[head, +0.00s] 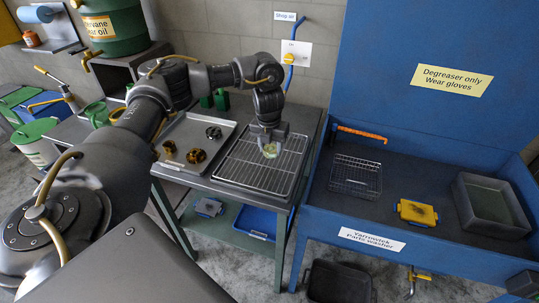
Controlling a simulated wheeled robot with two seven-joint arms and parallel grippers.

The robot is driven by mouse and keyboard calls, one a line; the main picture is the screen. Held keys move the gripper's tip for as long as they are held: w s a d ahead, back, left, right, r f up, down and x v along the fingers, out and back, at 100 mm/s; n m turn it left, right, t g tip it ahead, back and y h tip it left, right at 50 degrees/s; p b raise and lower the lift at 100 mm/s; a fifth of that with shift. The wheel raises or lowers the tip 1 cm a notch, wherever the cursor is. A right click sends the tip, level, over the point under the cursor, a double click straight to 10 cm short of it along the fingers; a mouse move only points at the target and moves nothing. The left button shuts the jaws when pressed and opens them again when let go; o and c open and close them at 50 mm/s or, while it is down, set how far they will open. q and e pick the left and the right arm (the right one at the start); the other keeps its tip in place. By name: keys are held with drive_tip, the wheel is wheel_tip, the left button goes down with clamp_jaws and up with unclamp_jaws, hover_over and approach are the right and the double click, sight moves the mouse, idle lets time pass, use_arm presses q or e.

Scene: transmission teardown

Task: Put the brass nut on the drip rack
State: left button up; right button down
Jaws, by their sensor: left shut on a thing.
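My left gripper (270,148) is over the back part of the drip rack (258,173), pointing down. It is shut on a small pale yellow-green thing (270,150). The fingers partly hide this thing, and I cannot tell for sure that it is the brass nut. I cannot tell whether it touches the rack's wires. The rest of the rack is bare. On the metal tray (178,172) left of the rack lie a dark brass-coloured piece (196,155), a smaller brass-coloured piece (169,147) and a grey metal ring (213,132). My right gripper is not in view.
The blue parts washer (420,255) stands right of the rack's bench, with a wire basket (355,177), a yellow-and-blue box (417,212) and a grey basin (492,204). A blue hose (289,75) hangs on the wall behind. A blue bin (255,222) is on the shelf below.

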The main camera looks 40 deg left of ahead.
sight(269, 162)
use_arm(q)
drive_tip(key=shift+w+a+f, duration=0.3)
drive_tip(key=shift+a+f, duration=0.2)
drive_tip(key=shift+f, duration=0.2)
drive_tip(key=shift+w+a+f, duration=0.1)
drive_tip(key=shift+w+f, duration=0.05)
drive_tip(key=shift+f, duration=1.45)
drive_tip(key=shift+f, duration=0.1)
drive_tip(key=o, duration=1.3)
